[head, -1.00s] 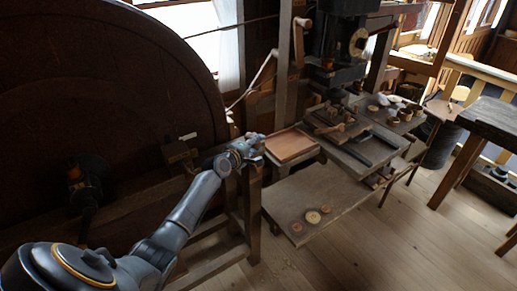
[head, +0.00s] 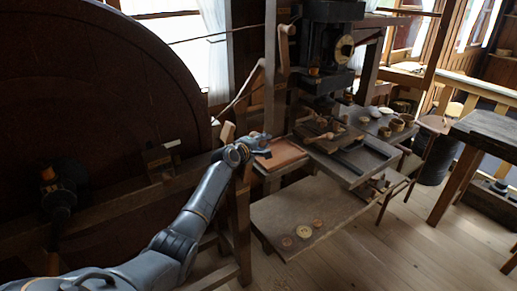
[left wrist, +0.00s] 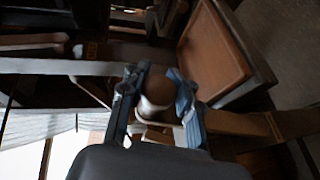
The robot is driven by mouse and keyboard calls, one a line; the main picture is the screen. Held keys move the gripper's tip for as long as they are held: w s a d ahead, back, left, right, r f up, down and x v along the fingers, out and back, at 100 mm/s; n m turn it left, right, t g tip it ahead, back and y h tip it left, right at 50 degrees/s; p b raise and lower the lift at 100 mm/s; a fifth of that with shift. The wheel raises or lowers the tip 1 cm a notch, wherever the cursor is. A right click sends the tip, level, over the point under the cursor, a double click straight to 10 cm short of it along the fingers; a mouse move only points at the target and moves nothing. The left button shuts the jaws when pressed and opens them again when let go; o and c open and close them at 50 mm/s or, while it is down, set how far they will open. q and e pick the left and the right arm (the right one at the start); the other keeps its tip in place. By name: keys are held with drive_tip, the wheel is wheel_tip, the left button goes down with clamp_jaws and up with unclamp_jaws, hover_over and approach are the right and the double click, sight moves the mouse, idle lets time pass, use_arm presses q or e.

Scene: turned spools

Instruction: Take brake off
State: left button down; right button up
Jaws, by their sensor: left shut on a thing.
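My left gripper (head: 258,145) reaches in from the left, above the top of a wooden post beside the big dark wheel (head: 90,90). In the left wrist view, its two fingers (left wrist: 158,98) stand either side of a pale, rounded wooden handle (left wrist: 157,88) and are shut on it. In the head view the fingers largely hide what they hold. A pale wooden piece (head: 227,132) stands just behind my wrist there; I cannot tell whether it is part of the same handle. No label marks the brake. My right gripper is not in view.
A shallow reddish-brown tray (head: 281,154) lies just beyond my left gripper and shows close by in the left wrist view (left wrist: 212,50). A low wooden shelf (head: 340,212) holds several small discs. A dark machine (head: 328,45) stands behind.

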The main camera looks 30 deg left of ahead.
use_arm(q)
drive_tip(key=shift+w+d+f+b, duration=0.15)
drive_tip(key=shift+w+d, duration=0.1)
drive_tip(key=shift+w, duration=0.2)
drive_tip(key=shift+w+d+f+b, duration=0.15)
drive_tip(key=shift+w+d, duration=0.05)
drive_tip(key=shift+w, duration=0.2)
drive_tip(key=shift+f, duration=0.1)
drive_tip(key=c, duration=1)
unclamp_jaws()
drive_tip(key=shift+d, duration=0.1)
drive_tip(key=shift+o, duration=0.2)
drive_tip(key=v, duration=1.2)
drive_tip(key=shift+c, duration=0.2)
